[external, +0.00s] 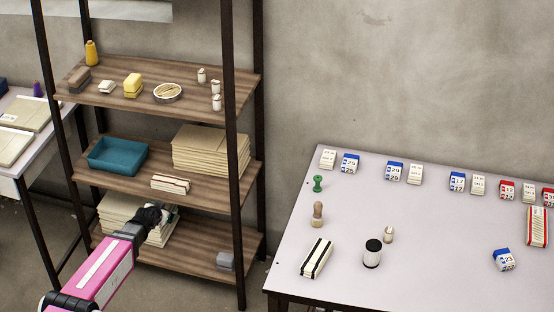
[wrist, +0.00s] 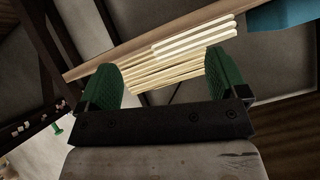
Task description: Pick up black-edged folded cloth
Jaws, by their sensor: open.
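A white folded cloth with black stripes along its edges (external: 316,258) lies flat on the table at the front left. A smaller cream folded cloth with dark edge lines (external: 170,183) lies on the middle shelf; the frames do not settle which one is meant. My gripper (external: 152,214) is in front of the shelf rack, below the small cloth in the picture and far left of the table. In the wrist view its green pads (wrist: 165,80) are wide apart with nothing held. Pale layered cloth (wrist: 165,73) shows beyond and between the pads.
The middle shelf holds a teal tray (external: 118,155) and a tall beige stack (external: 211,150). More pale cloth (external: 118,208) lies on the lower shelf. A dark rack post (external: 234,200) stands at the right. The table carries stamps, a round jar (external: 372,254) and several calendar blocks.

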